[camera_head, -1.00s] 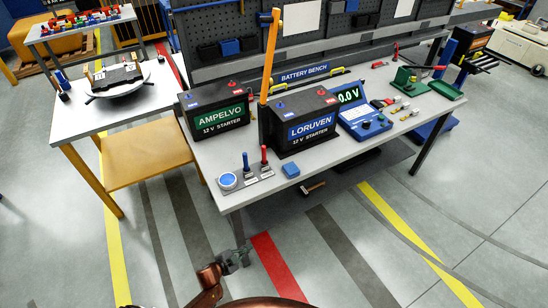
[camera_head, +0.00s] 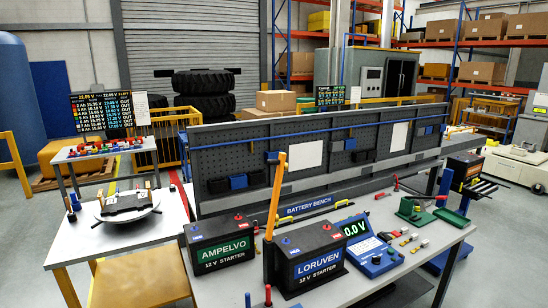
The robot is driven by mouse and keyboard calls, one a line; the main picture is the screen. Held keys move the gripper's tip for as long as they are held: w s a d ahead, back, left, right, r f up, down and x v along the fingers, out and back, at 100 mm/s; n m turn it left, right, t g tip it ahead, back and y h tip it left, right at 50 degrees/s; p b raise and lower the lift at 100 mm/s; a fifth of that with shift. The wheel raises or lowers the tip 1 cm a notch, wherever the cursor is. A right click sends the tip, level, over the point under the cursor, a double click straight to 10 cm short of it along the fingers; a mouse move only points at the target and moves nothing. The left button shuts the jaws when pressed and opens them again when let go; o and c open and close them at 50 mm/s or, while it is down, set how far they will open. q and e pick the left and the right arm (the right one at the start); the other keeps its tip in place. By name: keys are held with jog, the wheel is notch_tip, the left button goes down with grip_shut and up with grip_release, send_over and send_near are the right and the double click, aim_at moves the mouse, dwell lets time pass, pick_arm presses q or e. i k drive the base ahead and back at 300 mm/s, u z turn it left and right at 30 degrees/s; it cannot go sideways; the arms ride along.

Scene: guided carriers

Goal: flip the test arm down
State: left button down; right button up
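The AMPELVO battery (camera_head: 223,254) stands to the left of the arm. A blue tester (camera_head: 376,257) with a display reading 0.0 V sits right of the LORUVEN battery. Neither of my grippers is in view.
The grey bench (camera_head: 428,247) has a dark pegboard (camera_head: 220,160) behind it. A green tool (camera_head: 413,209) and green tray (camera_head: 452,217) lie at its right end. A white side table (camera_head: 172,237) with a round turntable (camera_head: 128,211) stands at left.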

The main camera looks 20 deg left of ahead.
aim_at(282, 166)
jog(key=u, duration=0.6)
jog(key=i, duration=1.25)
jog(key=z, duration=0.1)
